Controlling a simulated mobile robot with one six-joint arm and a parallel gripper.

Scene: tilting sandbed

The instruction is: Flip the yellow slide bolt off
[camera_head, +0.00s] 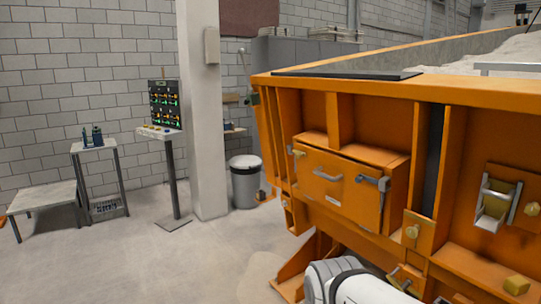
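Several yellow fittings show on the side of the orange sandbed. One yellow knob (413,231) is on a small orange plate right of the drawer box. Another yellow knob (532,209) is by the right edge, next to a grey metal bracket (494,204). A yellow block (516,285) is at the lower right. I cannot tell which one is the slide bolt, or its position. A white and grey link of my arm (365,288) shows at the bottom edge, below the box. My gripper is not visible.
The orange sandbed (340,84) fills the right side, with ribs and an orange box (345,190) with a grey handle and latch. A pillar (203,110), bin (245,182), control panel (164,105), stand (93,145) and low table (45,197) are left. The floor between is clear.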

